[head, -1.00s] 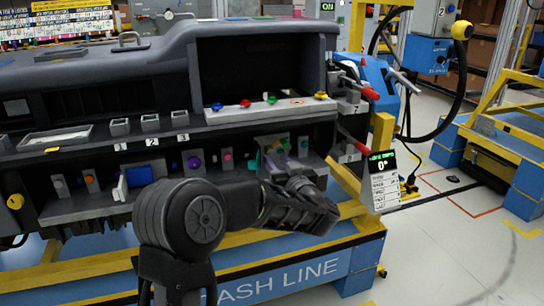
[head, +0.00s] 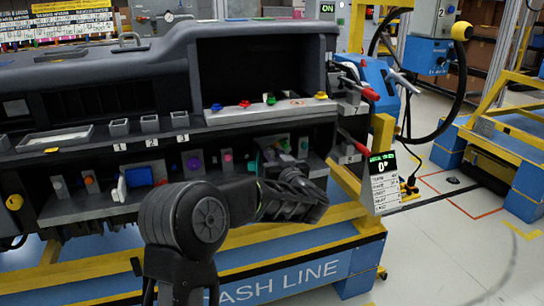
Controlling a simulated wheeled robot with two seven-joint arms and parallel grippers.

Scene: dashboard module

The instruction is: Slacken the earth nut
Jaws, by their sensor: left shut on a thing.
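My left arm comes up from the bottom of the head view. Its dark left gripper (head: 292,176) reaches into the lower right bay of the dashboard module (head: 160,72), and is shut. Its fingertips and the thing between them are hidden behind its own body; I take this to be the earth nut, which I cannot see. A small display (head: 382,166) at the module's right end reads 0°, with several lines of small text below. My right gripper is not in view.
A ledge (head: 268,111) with blue, red, green and yellow knobs sits above the gripper. Red-handled levers (head: 368,94) stick out at the right end. A yellow and blue frame (head: 295,272) runs below.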

